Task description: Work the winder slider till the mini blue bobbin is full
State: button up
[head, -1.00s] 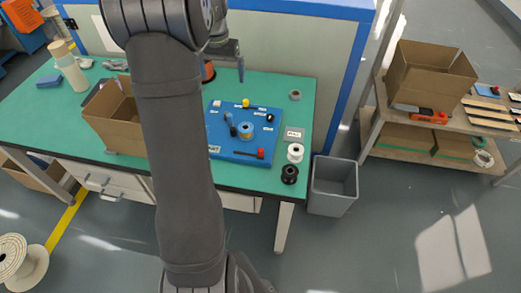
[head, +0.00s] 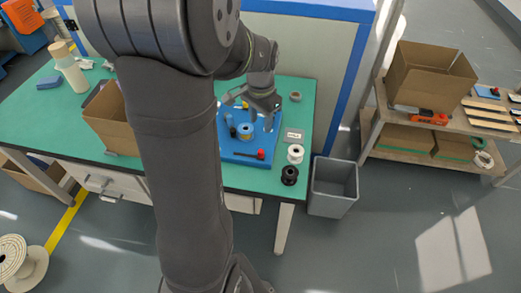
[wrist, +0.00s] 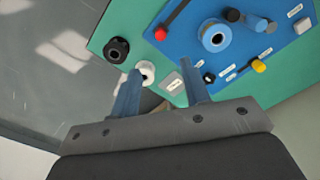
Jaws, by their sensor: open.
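The blue winder board (head: 238,157) lies on the green table, and it also shows in the wrist view (wrist: 190,50). A red knob (wrist: 160,34) on a dark bar sits near the board's front edge, also in the head view (head: 261,154). A yellow knob (wrist: 259,66) and a black knob (wrist: 208,78) stand on the board. My gripper (wrist: 163,76) is open and empty above the board's right side. The board's labels are too small to read.
A white spool (head: 295,153) and a black spool (head: 289,175) stand by the table's right edge. A grey label plate (head: 293,136) lies beside the board. A cardboard box (head: 108,122) is on the left. A grey bin (head: 333,186) stands on the floor.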

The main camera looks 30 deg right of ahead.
aim_at(260, 151)
notch_tip(260, 151, down, 14)
jog(key=shift+f, duration=0.25)
jog(key=shift+c, duration=0.2)
grip_shut()
jog(key=shift+w, duration=0.1)
